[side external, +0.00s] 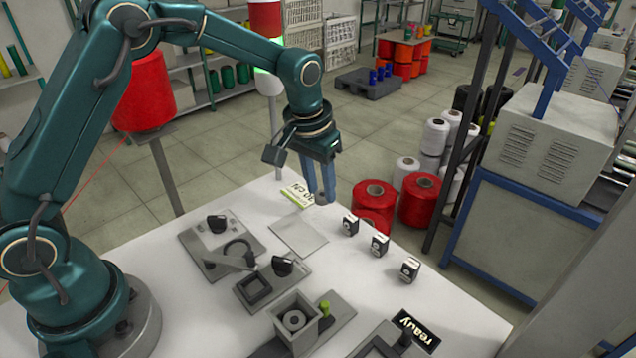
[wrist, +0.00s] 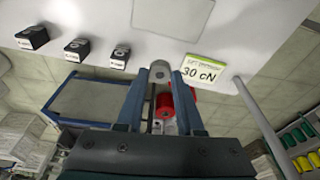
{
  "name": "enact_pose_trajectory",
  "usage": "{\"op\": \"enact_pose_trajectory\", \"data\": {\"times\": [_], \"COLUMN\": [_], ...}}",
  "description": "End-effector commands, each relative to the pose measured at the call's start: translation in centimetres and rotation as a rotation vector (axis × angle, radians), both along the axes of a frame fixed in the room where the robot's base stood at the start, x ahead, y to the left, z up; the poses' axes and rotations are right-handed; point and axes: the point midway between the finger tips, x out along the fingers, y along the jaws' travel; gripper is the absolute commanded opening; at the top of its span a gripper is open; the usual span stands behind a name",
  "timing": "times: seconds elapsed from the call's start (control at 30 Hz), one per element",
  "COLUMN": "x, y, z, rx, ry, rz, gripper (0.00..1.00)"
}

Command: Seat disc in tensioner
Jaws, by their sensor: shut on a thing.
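My gripper (side external: 319,198) points down at the far edge of the white table, beside the 30 cN card. In the wrist view, its blue fingers (wrist: 160,78) are shut on a small round grey disc (wrist: 160,68), which shows at the fingertips. In the side view the disc is too small to make out clearly. Several grey fixtures stand on the table; I cannot tell for sure which is the tensioner. One is a flat plate (side external: 194,242) with a black knob and a dark ring. Another has a square frame (side external: 257,289). An open box (side external: 281,308) holds a grey ring.
The 30 cN card (side external: 297,194) lies near the far edge, by a pale blank square (side external: 299,233). Three small black blocks (side external: 379,244) stand in a row at right. A "ready" display (side external: 416,331) is at the front. Red spools (side external: 419,200) stand on the floor beyond.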

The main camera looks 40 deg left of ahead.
Motion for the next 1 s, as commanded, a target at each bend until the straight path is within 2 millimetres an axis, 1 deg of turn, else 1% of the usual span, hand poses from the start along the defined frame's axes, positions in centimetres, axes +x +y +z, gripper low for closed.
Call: {"op": "enact_pose_trajectory", "data": {"times": [0.17, 0.27, 0.5, 0.6, 0.7, 0.77, 0.83, 0.9, 1.0], "x": [-3.2, -5.6, -11.9, -14.0, -15.4, -15.9, -16.1, -16.0, -15.9], "y": [0.9, 1.7, 3.4, 3.9, 4.1, 4.3, 4.4, 4.5, 4.5], "z": [-0.2, 0.2, 1.3, 1.6, 1.9, 2.1, 2.3, 2.6, 2.2], "rx": [0.001, 0.001, 0.0, 0.0, 0.0, 0.0, 0.0, 0.001, 0.002], "ry": [-0.001, -0.003, -0.006, -0.006, -0.005, -0.005, -0.005, -0.003, 0.002], "rz": [0.118, 0.2, 0.374, 0.417, 0.437, 0.44, 0.444, 0.447, 0.447], "gripper": [0.05, 0.05, 0.05, 0.05, 0.05, 0.05, 0.05, 0.05, 0.05]}}
